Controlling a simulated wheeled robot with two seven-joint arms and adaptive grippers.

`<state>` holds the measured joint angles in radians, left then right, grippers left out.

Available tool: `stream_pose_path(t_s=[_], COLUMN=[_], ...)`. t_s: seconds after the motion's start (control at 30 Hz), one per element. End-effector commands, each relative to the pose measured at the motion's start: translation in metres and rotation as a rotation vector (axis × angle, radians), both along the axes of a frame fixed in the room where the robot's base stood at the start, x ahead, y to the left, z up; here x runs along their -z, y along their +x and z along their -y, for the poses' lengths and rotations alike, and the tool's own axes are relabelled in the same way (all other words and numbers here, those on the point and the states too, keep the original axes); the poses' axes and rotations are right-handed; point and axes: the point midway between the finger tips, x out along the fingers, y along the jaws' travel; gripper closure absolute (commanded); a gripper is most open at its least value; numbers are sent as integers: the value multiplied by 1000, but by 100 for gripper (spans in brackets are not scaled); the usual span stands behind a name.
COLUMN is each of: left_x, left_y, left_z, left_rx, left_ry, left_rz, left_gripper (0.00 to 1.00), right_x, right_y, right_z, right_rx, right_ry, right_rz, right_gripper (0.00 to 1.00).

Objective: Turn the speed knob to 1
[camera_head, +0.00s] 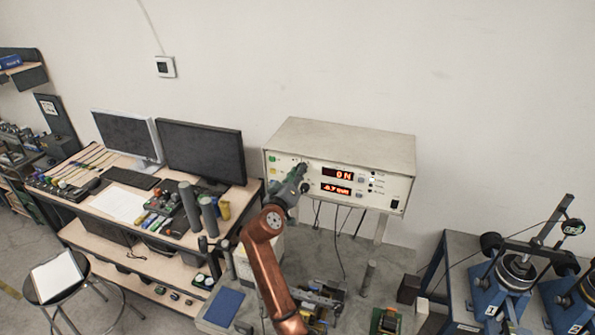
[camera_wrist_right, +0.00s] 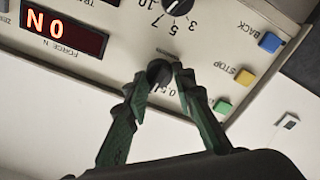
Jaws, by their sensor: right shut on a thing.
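The control box (camera_head: 345,147) is a beige cabinet with red displays, standing above the bench by the wall. My right gripper (camera_head: 302,169) is at the left part of its front panel and covers some of it. In the right wrist view, which is tilted nearly upside down, my right gripper (camera_wrist_right: 161,75) has its two green fingers on either side of a small black knob (camera_wrist_right: 158,71). A "0,5" mark shows beside this knob, and its pointer is hard to read. A larger black dial (camera_wrist_right: 178,6) numbered 3, 5, 7, 10 is partly cut off. My left gripper is out of view.
Blue (camera_wrist_right: 270,42), yellow (camera_wrist_right: 244,77) and green (camera_wrist_right: 222,106) buttons sit near the fingers. A desk with monitors (camera_head: 201,150) stands left of the box. A bench with blue test devices (camera_head: 497,291) is at the right.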

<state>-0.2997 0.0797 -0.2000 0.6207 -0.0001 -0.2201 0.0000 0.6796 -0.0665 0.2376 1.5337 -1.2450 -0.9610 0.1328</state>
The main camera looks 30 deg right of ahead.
Motion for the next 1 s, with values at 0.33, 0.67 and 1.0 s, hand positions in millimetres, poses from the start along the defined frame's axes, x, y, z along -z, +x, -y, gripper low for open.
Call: stream_pose_path(t_s=[0.33, 0.67, 1.0], left_x=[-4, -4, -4], left_y=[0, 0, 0], left_z=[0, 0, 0], left_rx=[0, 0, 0], left_ry=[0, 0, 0], left_rz=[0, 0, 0], left_gripper=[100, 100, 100], right_x=[0, 0, 0], right_y=[0, 0, 0], right_z=[-1, -1, 0], right_rx=[-1, -1, 0], right_ry=[-57, -60, -59], right_rz=[-66, -69, -69], right_gripper=[100, 100, 59])
